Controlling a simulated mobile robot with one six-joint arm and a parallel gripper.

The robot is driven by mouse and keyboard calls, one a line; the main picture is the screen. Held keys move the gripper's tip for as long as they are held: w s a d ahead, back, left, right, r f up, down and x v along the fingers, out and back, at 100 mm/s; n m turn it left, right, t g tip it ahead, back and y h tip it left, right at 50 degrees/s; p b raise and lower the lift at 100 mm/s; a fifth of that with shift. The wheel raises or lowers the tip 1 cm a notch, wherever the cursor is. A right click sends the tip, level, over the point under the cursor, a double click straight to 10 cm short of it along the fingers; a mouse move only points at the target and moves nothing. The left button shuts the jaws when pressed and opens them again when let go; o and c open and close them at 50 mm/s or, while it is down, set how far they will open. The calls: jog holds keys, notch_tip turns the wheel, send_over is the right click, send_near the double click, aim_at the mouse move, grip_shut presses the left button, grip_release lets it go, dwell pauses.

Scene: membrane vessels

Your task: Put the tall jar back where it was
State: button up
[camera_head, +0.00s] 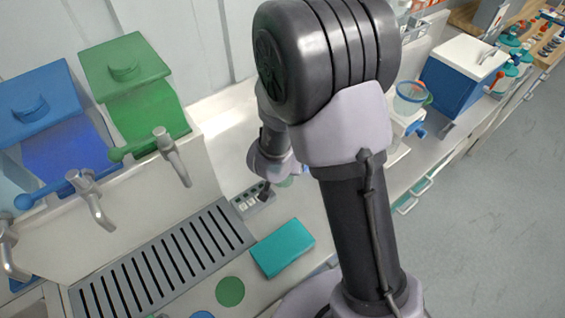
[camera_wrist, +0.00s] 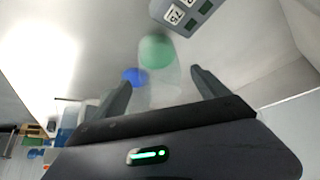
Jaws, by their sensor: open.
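In the wrist view, a pale see-through vessel (camera_wrist: 158,86) with a green end (camera_wrist: 157,51) shows between the fingers of my gripper (camera_wrist: 162,88). It looks like the tall jar, but I cannot be sure. The fingers are spread, one on either side of it, with no clear contact. A small blue round patch (camera_wrist: 134,77) shows beside the left finger. In the head view, my arm hides most of this spot; only a small pale green part (camera_head: 286,182) shows next to the wrist.
A grey block with labelled squares (camera_head: 252,198) lies close to the gripper. A slotted drain grate (camera_head: 165,268), a teal block (camera_head: 283,247) and a green disc (camera_head: 230,291) are nearer. Blue (camera_head: 40,110) and green (camera_head: 125,62) tanks with taps stand left. A blue cooler (camera_head: 462,75) is at right.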

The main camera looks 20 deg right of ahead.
jog(key=s+a+r+t+y+p, duration=0.1)
jog(key=s+a+r+y, duration=0.35)
jog(key=r, duration=0.85)
jog(key=s+a+r+y+p, duration=0.1)
jog(key=s+a+r+p, duration=0.1)
jog(key=s+r, duration=0.8)
jog(key=s+d+r+g, duration=0.1)
jog(key=s+d+r, duration=0.3)
jog(key=s+r, duration=0.4)
notch_tip(320, 180, down, 14)
jog(key=b, duration=1.2)
jog(key=shift+s+a+r+h, duration=0.2)
jog(key=shift+s+h, duration=0.1)
jog(key=shift+h, duration=0.15)
